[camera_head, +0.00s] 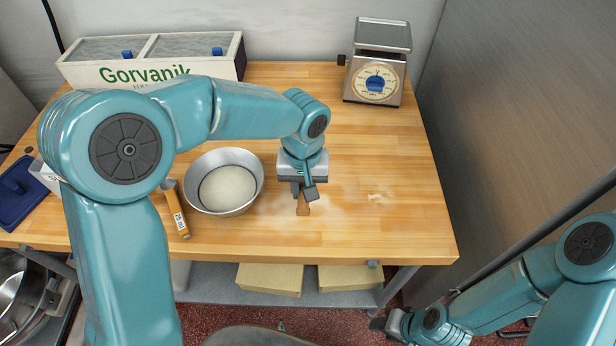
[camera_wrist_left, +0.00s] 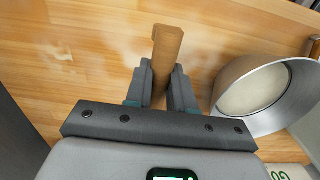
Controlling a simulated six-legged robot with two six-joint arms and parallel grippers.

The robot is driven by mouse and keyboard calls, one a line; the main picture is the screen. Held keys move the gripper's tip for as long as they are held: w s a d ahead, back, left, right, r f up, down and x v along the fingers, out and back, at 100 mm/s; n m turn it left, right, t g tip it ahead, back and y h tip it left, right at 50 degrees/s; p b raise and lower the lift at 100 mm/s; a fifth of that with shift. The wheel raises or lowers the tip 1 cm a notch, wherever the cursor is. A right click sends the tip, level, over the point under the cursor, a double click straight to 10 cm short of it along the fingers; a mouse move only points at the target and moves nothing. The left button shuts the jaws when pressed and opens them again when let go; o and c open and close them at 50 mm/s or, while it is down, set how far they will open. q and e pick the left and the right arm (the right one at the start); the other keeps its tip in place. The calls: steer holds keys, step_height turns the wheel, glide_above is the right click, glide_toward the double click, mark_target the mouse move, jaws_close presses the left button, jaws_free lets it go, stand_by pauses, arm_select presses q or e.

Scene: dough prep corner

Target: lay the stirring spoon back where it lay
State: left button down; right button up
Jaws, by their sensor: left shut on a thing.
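My left gripper (camera_head: 302,190) is over the wooden table, just right of the bowl, and points down. It is shut on a brown wooden piece, which looks like part of the stirring spoon (camera_head: 303,209). In the left wrist view the spoon (camera_wrist_left: 167,45) stands out between the two dark fingers (camera_wrist_left: 160,85). The rest of the spoon is hidden by the gripper, and I cannot tell whether it touches the table. My right gripper (camera_head: 384,324) is low at the right, off the table's front edge; its jaws are too small and dark to read.
A metal bowl (camera_head: 249,192) with pale contents stands left of the gripper; it also shows in the wrist view (camera_wrist_left: 228,84). An orange-handled tool (camera_head: 177,212) lies left of it. A scale (camera_head: 378,60) and a Gorvanik box (camera_head: 90,75) stand at the back. The table's right side (camera_head: 400,150) is mostly clear.

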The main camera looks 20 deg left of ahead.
arm_select(q)
steer(key=shift+a, duration=0.1)
steer(key=shift+s+d+r, duration=0.15)
steer(key=shift+d, duration=0.1)
steer(key=shift+a, duration=0.15)
steer(key=shift+f+b, duration=0.2)
steer(key=shift+b, duration=0.1)
steer(key=shift+f+b, duration=0.3)
step_height(320, 180, down, 6)
steer(key=b, duration=0.5)
arm_select(e)
step_height(320, 180, down, 6)
steer(key=shift+w+f, duration=0.15)
steer(key=shift+w, duration=0.1)
arm_select(q)
steer(key=shift+f+b, duration=0.6)
steer(key=shift+b, duration=0.1)
arm_select(e)
steer(key=shift+f, duration=0.6)
arm_select(q)
steer(key=c, duration=0.9)
jaws_free()
steer(key=shift+r, duration=0.15)
